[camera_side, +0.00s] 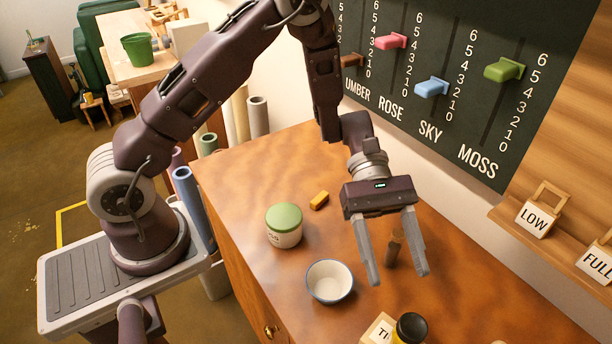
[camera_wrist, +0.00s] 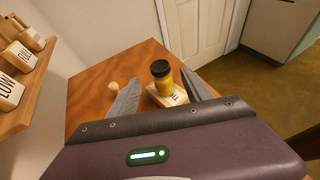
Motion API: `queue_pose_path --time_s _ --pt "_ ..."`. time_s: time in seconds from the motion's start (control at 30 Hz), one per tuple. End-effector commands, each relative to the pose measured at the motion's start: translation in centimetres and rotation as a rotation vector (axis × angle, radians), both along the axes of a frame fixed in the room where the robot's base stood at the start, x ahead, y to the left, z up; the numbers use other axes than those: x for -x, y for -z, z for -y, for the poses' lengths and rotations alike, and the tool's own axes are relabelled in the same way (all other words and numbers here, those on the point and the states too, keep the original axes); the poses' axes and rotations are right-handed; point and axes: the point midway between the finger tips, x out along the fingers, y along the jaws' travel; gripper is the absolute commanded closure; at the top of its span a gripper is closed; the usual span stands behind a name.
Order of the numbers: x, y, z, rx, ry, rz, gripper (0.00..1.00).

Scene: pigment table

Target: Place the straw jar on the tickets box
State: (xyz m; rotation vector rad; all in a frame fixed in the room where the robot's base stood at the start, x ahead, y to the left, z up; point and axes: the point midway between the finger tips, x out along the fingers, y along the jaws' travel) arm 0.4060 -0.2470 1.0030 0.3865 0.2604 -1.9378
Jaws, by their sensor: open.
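The straw jar, yellow with a black lid, shows in the wrist view (camera_wrist: 163,82) and at the bottom edge of the side view (camera_side: 411,327). It stands upright and appears to rest on the pale tickets box, whose label is partly visible in the side view (camera_side: 377,332) and the wrist view (camera_wrist: 180,96). The jar's base and its exact contact with the box are not clear. My gripper (camera_side: 397,277) is open with nothing held, pointing down over the table, behind and above the jar and apart from it.
A brown upright piece (camera_side: 394,248) shows between my fingers in the side view. The slider board (camera_side: 450,130) and a shelf (camera_side: 550,235) line the wall.

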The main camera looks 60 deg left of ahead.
Motion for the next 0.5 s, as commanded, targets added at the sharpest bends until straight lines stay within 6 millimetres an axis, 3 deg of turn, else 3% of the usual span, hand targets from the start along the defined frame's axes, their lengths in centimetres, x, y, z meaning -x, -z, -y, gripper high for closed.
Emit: queue_pose_path --time_s 0.13,0.23,0.4,0.5 --pt "1.5 -3.7 -1.2 -0.040 0.104 0.161 0.42" --pt "4.4 -7.8 -3.6 -0.126 0.257 0.404 0.42" --pt "9.9 -12.3 -9.6 -0.379 0.532 0.867 0.42" --pt "12.3 -13.7 -13.6 -0.580 0.675 1.122 0.42"
